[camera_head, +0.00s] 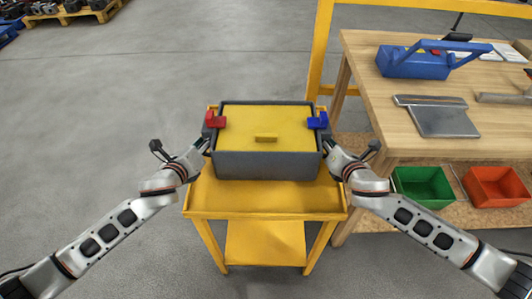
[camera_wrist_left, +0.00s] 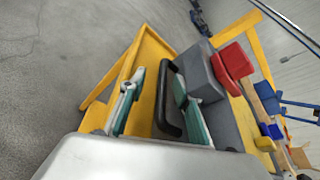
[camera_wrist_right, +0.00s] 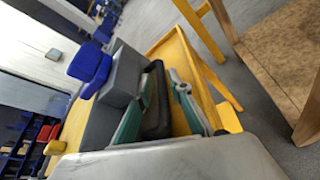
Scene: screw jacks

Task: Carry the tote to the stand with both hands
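The grey tote (camera_head: 266,165) with a yellow lid (camera_head: 245,125) sits level on a yellow stand (camera_head: 265,199). It has a red latch (camera_head: 214,119) at its left and a blue latch (camera_head: 318,121) at its right. My left gripper (camera_wrist_left: 157,80) is open, its fingers on either side of the tote's black left handle (camera_wrist_left: 170,115), with a clear gap to one finger. My right gripper (camera_wrist_right: 160,82) is open around the black right handle (camera_wrist_right: 157,105), with a gap to one finger. Both handles are mostly hidden in the head view.
A wooden workbench (camera_head: 365,95) stands close on the right, carrying a blue toolbox (camera_head: 415,63) and a grey metal plate (camera_head: 447,121). Green (camera_head: 424,186) and red (camera_head: 495,185) bins lie on its lower shelf. The floor (camera_head: 90,110) on the left is clear.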

